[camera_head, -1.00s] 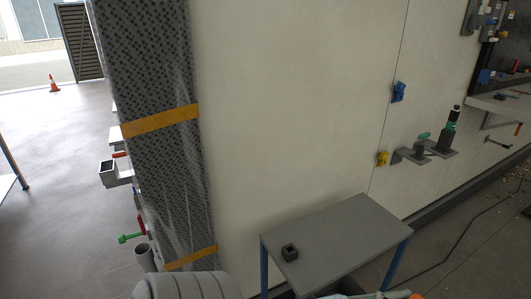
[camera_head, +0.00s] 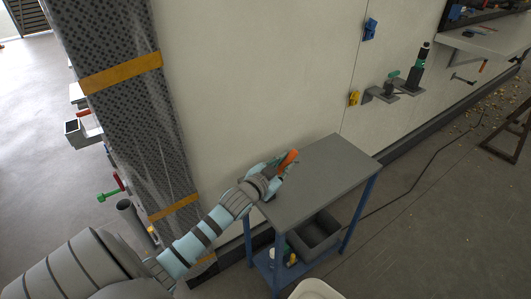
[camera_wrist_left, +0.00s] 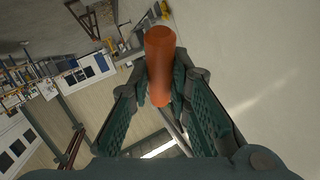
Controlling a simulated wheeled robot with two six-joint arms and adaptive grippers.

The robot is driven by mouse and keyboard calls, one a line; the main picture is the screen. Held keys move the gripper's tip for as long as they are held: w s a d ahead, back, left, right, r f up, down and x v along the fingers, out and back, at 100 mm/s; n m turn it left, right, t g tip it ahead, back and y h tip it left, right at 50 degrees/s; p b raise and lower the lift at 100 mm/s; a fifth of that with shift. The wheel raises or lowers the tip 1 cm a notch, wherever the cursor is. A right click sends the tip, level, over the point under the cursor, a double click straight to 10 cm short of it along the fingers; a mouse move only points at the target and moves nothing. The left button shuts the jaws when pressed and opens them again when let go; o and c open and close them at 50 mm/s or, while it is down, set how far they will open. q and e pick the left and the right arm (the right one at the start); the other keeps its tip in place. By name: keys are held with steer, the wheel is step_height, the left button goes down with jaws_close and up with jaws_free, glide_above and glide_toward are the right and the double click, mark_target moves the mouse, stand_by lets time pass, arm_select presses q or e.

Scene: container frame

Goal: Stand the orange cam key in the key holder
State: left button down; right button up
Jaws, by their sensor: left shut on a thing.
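The orange cam key (camera_head: 288,159) is in my left gripper (camera_head: 277,167), above the left part of the grey table top (camera_head: 325,170). In the left wrist view the key's rounded orange body (camera_wrist_left: 160,62) stands out between the two green-padded fingers (camera_wrist_left: 163,100), which are shut on it. The key holder, a small dark square block in the earlier head view, is now mostly or wholly hidden behind my left gripper and wrist. I cannot tell the gap between key and holder. My right gripper is not in view.
The table has blue legs (camera_head: 361,213) and a lower shelf with a dark bin (camera_head: 315,237). A pale wall panel (camera_head: 260,80) stands behind. A wrapped column (camera_head: 120,110) with yellow straps is at left. The right half of the table top is clear.

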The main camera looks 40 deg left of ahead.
arm_select(q)
steer(key=w+a+f+g+p, duration=0.1)
steer(key=a+f+g+p, duration=0.1)
steer(key=a+g, duration=0.5)
steer(key=g, duration=0.3)
steer(key=shift+a+m+g, duration=0.25)
steer(key=shift+m+g, duration=0.05)
steer(key=shift+w, duration=0.1)
step_height(320, 180, down, 6)
steer(key=b, duration=0.2)
steer(key=shift+r, duration=0.1)
